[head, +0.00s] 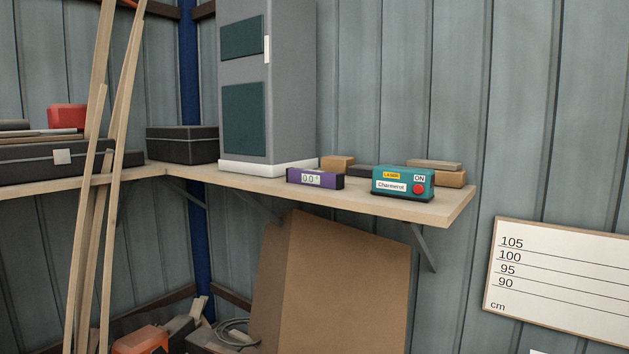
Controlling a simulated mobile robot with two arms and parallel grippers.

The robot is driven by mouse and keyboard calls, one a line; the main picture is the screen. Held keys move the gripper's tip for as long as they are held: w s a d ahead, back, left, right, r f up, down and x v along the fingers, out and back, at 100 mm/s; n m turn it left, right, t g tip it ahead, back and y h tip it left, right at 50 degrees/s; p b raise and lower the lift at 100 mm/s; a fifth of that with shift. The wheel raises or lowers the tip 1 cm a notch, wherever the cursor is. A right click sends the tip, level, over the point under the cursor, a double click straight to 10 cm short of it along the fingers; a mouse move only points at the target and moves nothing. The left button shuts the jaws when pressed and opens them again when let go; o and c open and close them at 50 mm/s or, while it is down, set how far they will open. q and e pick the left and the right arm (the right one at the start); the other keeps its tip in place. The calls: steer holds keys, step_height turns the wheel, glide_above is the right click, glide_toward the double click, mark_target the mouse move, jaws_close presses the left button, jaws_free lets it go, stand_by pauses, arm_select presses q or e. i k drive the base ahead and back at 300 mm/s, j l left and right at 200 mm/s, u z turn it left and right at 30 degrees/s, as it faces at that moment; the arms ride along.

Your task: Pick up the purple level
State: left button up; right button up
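The purple level (295,177) is a small purple block with a pale display reading about 0.0. It lies on the wooden wall shelf (455,203), near its front edge, to the left of the teal laser box. Nothing covers its front. Neither of my grippers shows in the head view.
A teal laser box (402,197) with a red button stands right of the level; small wooden and dark blocks (337,163) lie behind. A tall grey cabinet (292,80) stands behind left. Leaning wood strips (101,200) and a brown board (345,290) are in front and below.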

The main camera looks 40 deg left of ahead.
mark_target(335, 181)
steer(key=u, duration=0.85)
